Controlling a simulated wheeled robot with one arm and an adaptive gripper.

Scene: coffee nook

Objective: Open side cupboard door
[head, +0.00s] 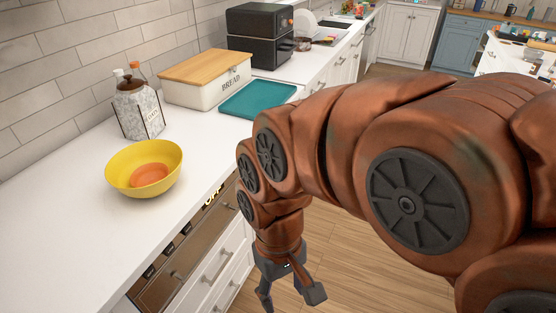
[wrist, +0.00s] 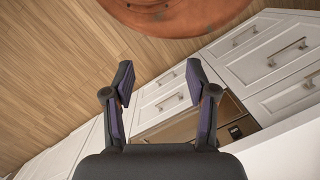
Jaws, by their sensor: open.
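My gripper (head: 288,293) hangs fingers-down over the wood floor, in front of the white cabinet fronts (head: 215,272) below the near counter. It is open and empty. In the wrist view, my gripper (wrist: 160,76) shows its two dark fingers apart with nothing between them. White panelled fronts with metal bar handles (wrist: 287,53) lie to the right of and beyond the fingers, not touched by them. All fronts in clear view look closed. I cannot tell which of them is the side cupboard door; my arm hides part of the cabinet run in the head view.
A yellow bowl (head: 122,171), a patterned caddy with bottles (head: 139,110), a bread bin (head: 201,89), a teal board (head: 257,99) and a black appliance (head: 268,53) stand on the white counter (head: 52,215). The floor (head: 340,262) beside the cabinets is clear.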

